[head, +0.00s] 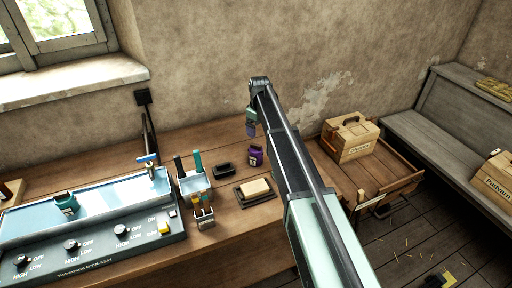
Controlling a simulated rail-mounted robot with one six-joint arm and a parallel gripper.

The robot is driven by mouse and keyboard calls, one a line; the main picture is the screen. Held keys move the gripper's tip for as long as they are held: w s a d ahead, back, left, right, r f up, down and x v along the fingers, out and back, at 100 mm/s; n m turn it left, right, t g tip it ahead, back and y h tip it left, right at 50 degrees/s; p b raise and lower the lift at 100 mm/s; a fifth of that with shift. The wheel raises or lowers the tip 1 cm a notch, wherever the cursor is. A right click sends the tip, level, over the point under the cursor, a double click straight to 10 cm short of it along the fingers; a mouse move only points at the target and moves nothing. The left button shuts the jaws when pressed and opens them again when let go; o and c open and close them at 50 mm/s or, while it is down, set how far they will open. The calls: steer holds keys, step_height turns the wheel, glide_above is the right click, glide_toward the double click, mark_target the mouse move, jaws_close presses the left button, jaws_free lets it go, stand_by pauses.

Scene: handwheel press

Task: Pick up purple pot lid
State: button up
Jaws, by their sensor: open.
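A small purple pot (256,158) with a pale label stands on the wooden worktop near the wall. Its dark purple lid (256,148) appears to sit on top, though it is too small to see clearly. My arm reaches up from the lower right and bends down at its far end. My gripper (251,130) hangs above and slightly left of the purple pot in the picture, apparently apart from it. Its fingers are small and dark here; it is open, and I see nothing held.
A black dish (223,171) and a dark tray (241,203) with a pale block stand close to the pot. A tool holder (194,184) is left, beside a blue basin (105,193) with a teal pot (66,203). A wooden box (350,141) is right.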

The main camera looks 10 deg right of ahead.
mark_target(259, 146)
steer(key=f+n+b, duration=0.1)
steer(key=f+b, duration=0.1)
steer(key=f+n+b, duration=0.1)
steer(key=f+b, duration=0.1)
steer(key=w+f+n+b, duration=0.1)
steer(key=f+b, duration=0.1)
steer(key=shift+r, duration=0.1)
step_height(259, 146, down, 5)
steer(key=b, duration=0.5)
steer(key=shift+s+f, duration=0.15)
steer(key=shift+f, duration=0.05)
steer(key=shift+r, duration=0.25)
steer(key=shift+c, duration=0.2)
steer(key=c, duration=0.9)
